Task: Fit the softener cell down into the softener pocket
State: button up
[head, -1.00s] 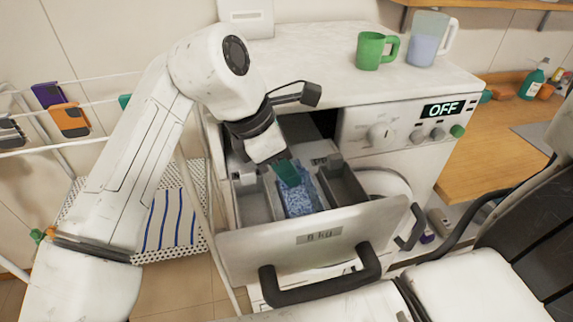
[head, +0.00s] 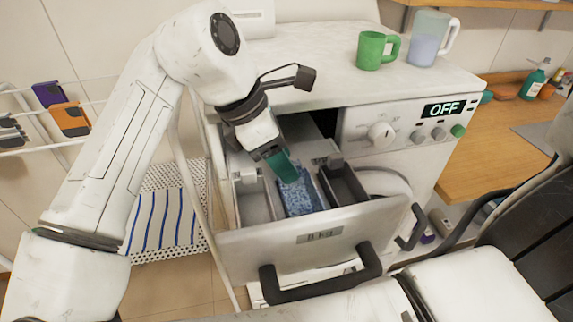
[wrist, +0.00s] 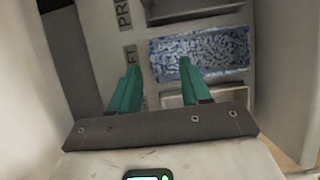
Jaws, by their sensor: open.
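The softener cell appears to be the blue-and-white speckled block (head: 300,198) in the middle compartment of the pulled-out drawer. In the wrist view the speckled block (wrist: 212,50) lies lengthwise in a compartment beside a label ending in "FT" (wrist: 130,55), which marks the softener pocket. I cannot tell whether it sits fully down. My gripper (head: 288,176) is above the back end of that compartment, with teal fingers apart and nothing between them. In the wrist view its fingertips (wrist: 158,65) are open, the right one overlapping the block's near edge in the picture.
The drawer front (head: 318,238) has a dark handle (head: 322,278). A green mug (head: 370,50) and a jug (head: 428,40) stand on the top. The washer panel (head: 395,125) reads OFF.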

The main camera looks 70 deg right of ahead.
jog(key=v, duration=0.9)
jog(key=shift+r, duration=0.25)
jog(key=shift+w+a, duration=0.15)
